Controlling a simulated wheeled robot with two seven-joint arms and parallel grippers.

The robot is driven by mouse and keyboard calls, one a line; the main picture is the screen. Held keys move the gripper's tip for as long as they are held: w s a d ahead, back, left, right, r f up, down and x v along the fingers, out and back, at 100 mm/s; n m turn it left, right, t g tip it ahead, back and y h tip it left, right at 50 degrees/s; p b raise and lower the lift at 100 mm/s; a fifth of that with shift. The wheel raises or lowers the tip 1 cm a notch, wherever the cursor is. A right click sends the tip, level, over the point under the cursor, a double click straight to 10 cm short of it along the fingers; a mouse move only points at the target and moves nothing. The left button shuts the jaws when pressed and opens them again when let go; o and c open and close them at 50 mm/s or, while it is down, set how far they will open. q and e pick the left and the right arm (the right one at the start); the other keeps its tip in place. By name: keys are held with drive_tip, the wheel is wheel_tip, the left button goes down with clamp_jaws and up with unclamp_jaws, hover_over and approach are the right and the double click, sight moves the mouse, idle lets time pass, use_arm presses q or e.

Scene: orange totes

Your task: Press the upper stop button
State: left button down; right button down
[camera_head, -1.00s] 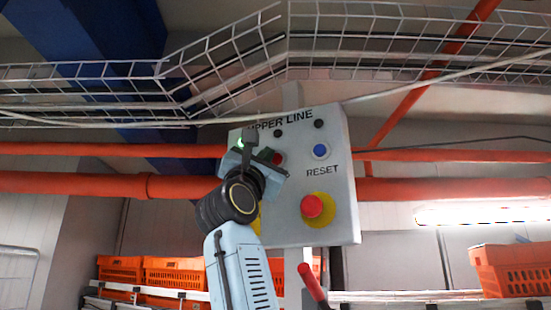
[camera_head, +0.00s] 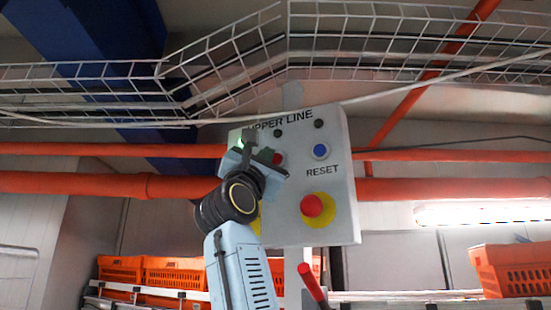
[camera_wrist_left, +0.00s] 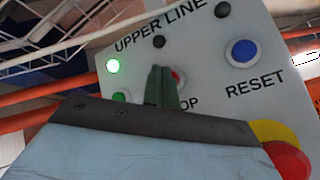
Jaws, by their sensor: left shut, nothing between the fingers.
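The grey control panel (camera_head: 335,230) marked UPPER LINE hangs ahead of me. The red stop button (camera_head: 277,158) is on it, partly hidden behind my left gripper (camera_head: 249,142). In the left wrist view the red stop button (camera_wrist_left: 177,78) shows just right of the fingertips, with only "OP" of its label readable. My left gripper (camera_wrist_left: 160,88) is shut and empty, its fingers pointing at the panel beside the button. I cannot tell whether they touch it. My right gripper is not in view.
The panel also has a blue reset button (camera_head: 320,151), a big red knob on yellow (camera_head: 312,206), a lit green lamp (camera_wrist_left: 113,65) and a green button (camera_wrist_left: 119,97). Orange pipes (camera_head: 100,184) run behind it. Orange totes (camera_head: 175,272) stand below.

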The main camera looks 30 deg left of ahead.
use_arm(q)
drive_tip(key=shift+w, duration=0.15)
drive_tip(key=shift+w+p, duration=0.3)
drive_tip(key=shift+p, duration=0.05)
drive_tip(key=shift+w+p, duration=0.3)
drive_tip(key=shift+w, duration=0.15)
idle(0.9)
drive_tip(key=shift+s, duration=0.1)
drive_tip(key=shift+s+b, duration=0.35)
drive_tip(key=shift+s, duration=0.4)
drive_tip(key=s+b, duration=0.2)
drive_tip(key=s, duration=0.3)
drive_tip(key=shift+d, duration=0.1)
